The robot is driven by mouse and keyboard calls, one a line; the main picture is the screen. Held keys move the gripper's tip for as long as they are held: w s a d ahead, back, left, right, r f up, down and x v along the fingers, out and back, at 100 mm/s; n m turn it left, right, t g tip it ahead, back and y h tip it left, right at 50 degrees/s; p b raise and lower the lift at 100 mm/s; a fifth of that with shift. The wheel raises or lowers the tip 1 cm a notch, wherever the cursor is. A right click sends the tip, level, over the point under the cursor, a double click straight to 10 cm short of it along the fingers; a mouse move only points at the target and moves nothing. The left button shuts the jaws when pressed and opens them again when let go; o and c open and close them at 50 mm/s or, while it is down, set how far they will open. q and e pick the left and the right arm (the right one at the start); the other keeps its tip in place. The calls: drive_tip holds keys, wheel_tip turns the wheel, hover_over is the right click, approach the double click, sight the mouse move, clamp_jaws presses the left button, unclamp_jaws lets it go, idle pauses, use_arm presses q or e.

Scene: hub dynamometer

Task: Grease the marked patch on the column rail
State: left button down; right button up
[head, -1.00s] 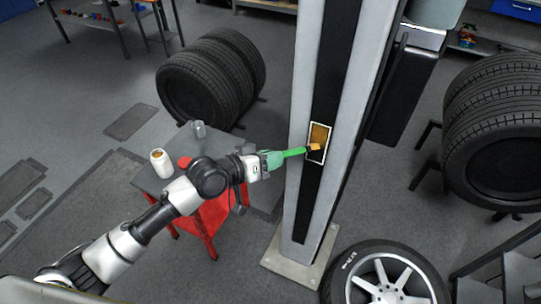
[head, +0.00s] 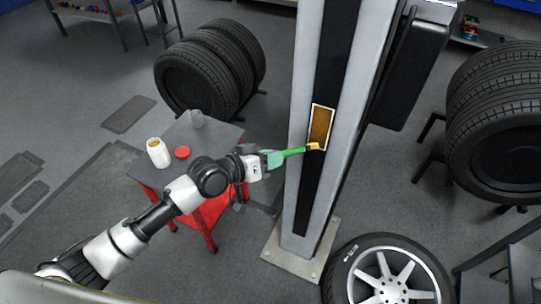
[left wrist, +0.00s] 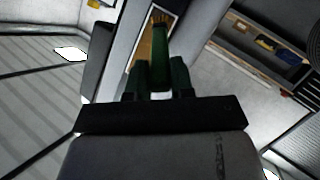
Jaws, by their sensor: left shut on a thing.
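The marked patch (head: 320,123) is a white-framed upright rectangle on the black strip of the column rail (head: 307,190); its inside looks amber-brown. My left gripper (head: 273,159) is shut on a green-handled brush (head: 293,152), left of the column. The brush's orange tip lies at the patch's lower edge; whether it touches cannot be told. In the left wrist view the brush (left wrist: 161,45) stands between the fingers (left wrist: 161,80), its bristles beside the patch (left wrist: 142,52). My right gripper is not in view.
A wheel (head: 385,275) lies near the column foot.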

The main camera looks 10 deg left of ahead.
use_arm(q)
drive_tip(key=shift+f+b, duration=0.4)
drive_tip(key=shift+f, duration=0.5)
drive_tip(key=shift+r, duration=0.1)
drive_tip(key=s+a+p, duration=0.2)
drive_tip(key=s+p, duration=0.1)
drive_tip(key=s, duration=0.2)
drive_tip(key=shift+s, duration=0.4)
